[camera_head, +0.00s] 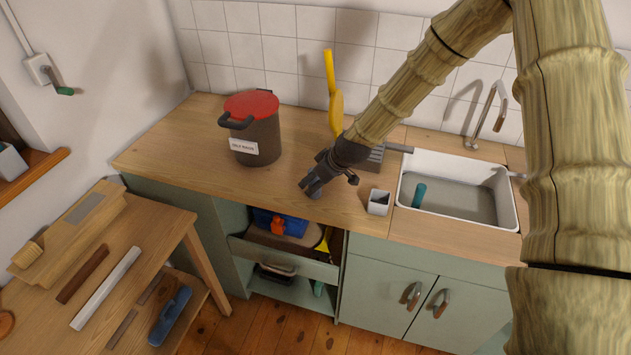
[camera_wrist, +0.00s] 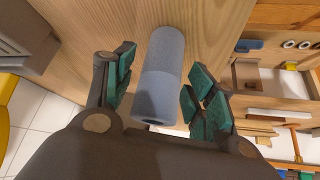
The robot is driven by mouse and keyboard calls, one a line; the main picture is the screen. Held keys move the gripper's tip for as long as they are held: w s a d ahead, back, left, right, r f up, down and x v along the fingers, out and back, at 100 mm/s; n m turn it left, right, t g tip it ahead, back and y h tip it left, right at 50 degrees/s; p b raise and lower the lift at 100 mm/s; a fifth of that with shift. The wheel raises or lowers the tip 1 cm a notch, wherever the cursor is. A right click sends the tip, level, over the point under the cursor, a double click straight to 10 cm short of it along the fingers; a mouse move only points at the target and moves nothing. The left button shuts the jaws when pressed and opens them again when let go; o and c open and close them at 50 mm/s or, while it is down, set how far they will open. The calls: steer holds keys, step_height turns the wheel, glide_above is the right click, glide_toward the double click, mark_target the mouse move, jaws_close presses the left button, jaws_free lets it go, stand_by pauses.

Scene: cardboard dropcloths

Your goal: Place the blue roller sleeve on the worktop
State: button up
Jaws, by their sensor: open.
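The blue roller sleeve (camera_wrist: 163,75) is a grey-blue cylinder in the wrist view, between the two fingers, with its open end towards my palm. Gaps show between it and the green finger pads. My gripper (camera_wrist: 160,90) is open around it, not clamped on it. The wooden worktop (camera_wrist: 110,25) shows behind the sleeve; I cannot tell exactly how they touch. In the head view, my gripper (camera_head: 309,190) is low over the worktop (camera_head: 180,140) near its front edge. The sleeve cannot be made out clearly there.
A brown pot with a red lid (camera_head: 255,130) stands left of my gripper. A small pale cup (camera_head: 378,202) is to its right, before the white sink (camera_head: 408,180). A yellow tool (camera_head: 335,105) stands behind. An open drawer (camera_head: 285,262) juts out below. The worktop's left part is clear.

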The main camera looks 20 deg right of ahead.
steer(key=b+v, duration=0.3)
steer(key=v, duration=0.8)
steer(key=shift+s+r, duration=0.2)
steer(key=shift+r, duration=0.15)
steer(key=shift+d, duration=0.1)
